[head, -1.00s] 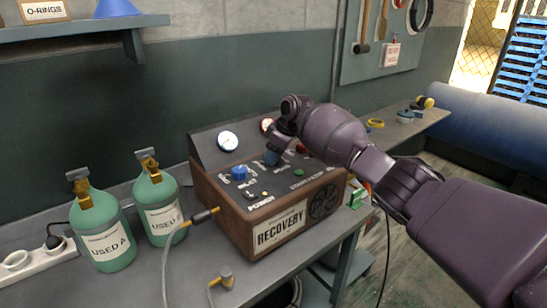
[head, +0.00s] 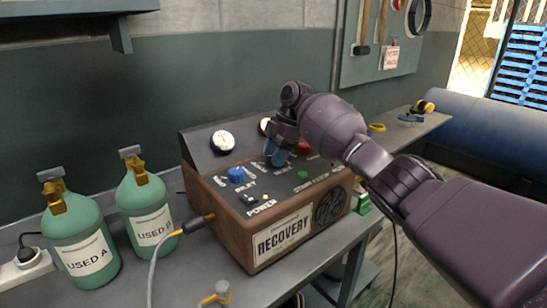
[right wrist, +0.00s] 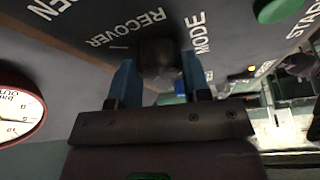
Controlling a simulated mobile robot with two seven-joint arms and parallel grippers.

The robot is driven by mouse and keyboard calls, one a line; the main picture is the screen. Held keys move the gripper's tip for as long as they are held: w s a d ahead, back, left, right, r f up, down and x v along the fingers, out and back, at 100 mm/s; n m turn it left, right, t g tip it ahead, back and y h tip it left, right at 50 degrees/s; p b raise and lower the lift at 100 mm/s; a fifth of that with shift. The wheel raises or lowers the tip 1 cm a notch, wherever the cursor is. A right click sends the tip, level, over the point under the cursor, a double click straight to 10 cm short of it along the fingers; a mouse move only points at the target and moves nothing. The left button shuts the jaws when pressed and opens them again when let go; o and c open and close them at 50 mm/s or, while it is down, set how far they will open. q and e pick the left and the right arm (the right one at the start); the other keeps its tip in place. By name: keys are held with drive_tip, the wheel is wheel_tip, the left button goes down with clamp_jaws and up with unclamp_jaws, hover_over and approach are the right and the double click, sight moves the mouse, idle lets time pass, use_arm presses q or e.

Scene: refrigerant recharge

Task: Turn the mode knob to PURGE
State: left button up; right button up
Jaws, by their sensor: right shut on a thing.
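The recovery machine (head: 231,220) is a brown box with a dark sloping top panel on the bench. The mode knob (right wrist: 157,50) is dark and sits beside the MODE lettering in the right wrist view, with RECOVER lettering on its other side. My right gripper (right wrist: 158,75) is shut on this knob, one blue finger on each side. In the head view my right gripper (head: 276,156) reaches down to the panel from the right and hides the knob. The PURGE lettering cannot be made out. My left gripper is out of view.
A blue inlet knob (head: 236,174), a power switch (head: 250,197) and a green button (head: 303,175) share the panel. A white gauge (head: 222,140) stands behind. Two green cylinders, USED A (head: 82,243) and another (head: 147,213), stand left, with a hose (head: 155,268) near them.

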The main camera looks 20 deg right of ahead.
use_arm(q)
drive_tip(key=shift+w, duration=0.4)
use_arm(e)
drive_tip(key=shift+n, duration=0.4)
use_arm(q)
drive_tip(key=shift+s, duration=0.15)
use_arm(e)
drive_tip(key=o, duration=0.7)
drive_tip(key=shift+c, duration=0.2)
drive_tip(key=shift+o, duration=1.1)
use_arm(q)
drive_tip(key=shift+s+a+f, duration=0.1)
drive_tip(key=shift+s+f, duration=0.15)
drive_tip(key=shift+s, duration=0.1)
use_arm(e)
drive_tip(key=shift+o, duration=0.2)
drive_tip(key=shift+r, duration=0.1)
